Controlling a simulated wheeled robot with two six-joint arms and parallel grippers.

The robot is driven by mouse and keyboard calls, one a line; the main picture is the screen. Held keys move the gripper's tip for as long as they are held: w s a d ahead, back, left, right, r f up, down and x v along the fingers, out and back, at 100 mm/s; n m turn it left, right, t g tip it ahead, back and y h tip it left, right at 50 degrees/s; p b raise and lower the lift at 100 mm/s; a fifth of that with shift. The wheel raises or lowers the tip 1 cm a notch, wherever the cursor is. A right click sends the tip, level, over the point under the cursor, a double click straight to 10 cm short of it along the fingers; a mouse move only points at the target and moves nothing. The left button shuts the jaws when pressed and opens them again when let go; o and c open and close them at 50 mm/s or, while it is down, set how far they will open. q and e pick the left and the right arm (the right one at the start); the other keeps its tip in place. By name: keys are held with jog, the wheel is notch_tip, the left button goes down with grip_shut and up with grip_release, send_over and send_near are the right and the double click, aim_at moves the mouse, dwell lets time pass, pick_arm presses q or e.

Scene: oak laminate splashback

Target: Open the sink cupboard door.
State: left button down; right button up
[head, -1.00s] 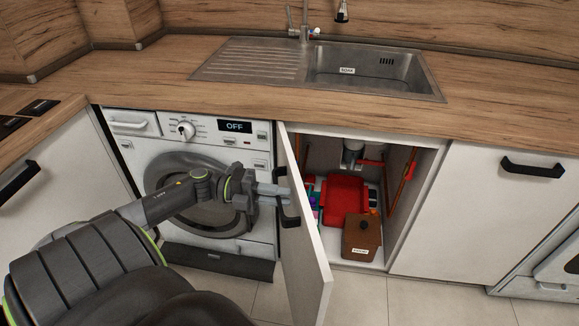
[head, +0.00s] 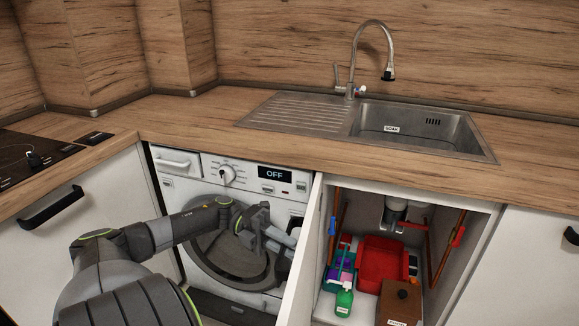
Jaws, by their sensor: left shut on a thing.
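The white sink cupboard door (head: 304,255) stands swung wide open, seen nearly edge-on at the left side of the cupboard opening. My left gripper (head: 288,238) is at the door's outer face, in front of the washing machine. My right gripper is out of view.
Inside the cupboard are a red tub (head: 383,262), a brown box (head: 399,303), a green bottle (head: 344,299) and pipes. The washing machine (head: 235,172) stands close left of the door. The worktop (head: 190,120) runs above.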

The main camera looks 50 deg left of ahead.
pick_arm(q)
jog(key=shift+a, duration=0.15)
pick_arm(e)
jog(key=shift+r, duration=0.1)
pick_arm(q)
jog(key=c, duration=1.2)
grip_release()
jog(key=shift+c, duration=0.2)
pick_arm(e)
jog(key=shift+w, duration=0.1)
pick_arm(q)
jog(key=shift+a, duration=0.1)
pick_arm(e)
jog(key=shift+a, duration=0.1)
pick_arm(q)
jog(key=b+v, duration=0.7)
jog(key=v, duration=1)
jog(key=shift+s+b, duration=0.2)
jog(key=shift+b, duration=0.2)
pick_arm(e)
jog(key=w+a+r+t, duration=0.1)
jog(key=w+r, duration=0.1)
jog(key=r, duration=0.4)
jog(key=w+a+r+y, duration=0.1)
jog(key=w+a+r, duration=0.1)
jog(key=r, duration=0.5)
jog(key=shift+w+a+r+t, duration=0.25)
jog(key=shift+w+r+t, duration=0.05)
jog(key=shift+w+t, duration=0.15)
